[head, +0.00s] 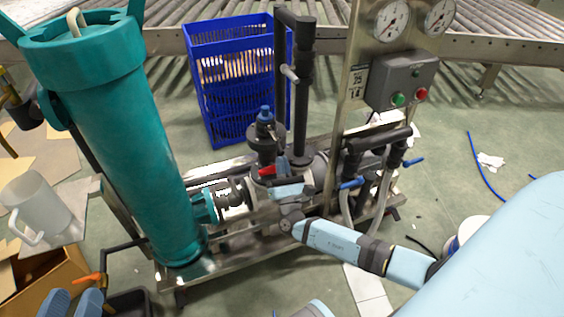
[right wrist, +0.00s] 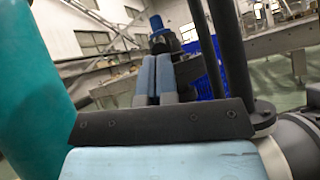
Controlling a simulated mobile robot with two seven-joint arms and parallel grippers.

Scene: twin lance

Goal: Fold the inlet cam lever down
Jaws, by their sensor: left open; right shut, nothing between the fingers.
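A small red lever-like part (head: 267,171) shows on the dark pump fitting at the middle of the skid; I cannot tell for certain that it is the inlet cam lever, or its angle. My right gripper (head: 282,162) is shut and empty right beside it, partly hiding the fitting. In the right wrist view the closed light-blue fingers (right wrist: 156,80) point toward a blue-topped black fitting (right wrist: 159,40); contact cannot be told. That blue top also shows in the head view (head: 265,113). My left gripper (head: 73,302) is open and empty at the lower left, away from the skid's fittings.
A tall teal housing (head: 130,140) stands left of the fittings. Black pipes (head: 302,95) rise behind them, before a blue crate (head: 213,115). A gauge panel with a grey button box (head: 402,80) and blue-handled hose fittings (head: 352,184) stand right. Cardboard lies lower left.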

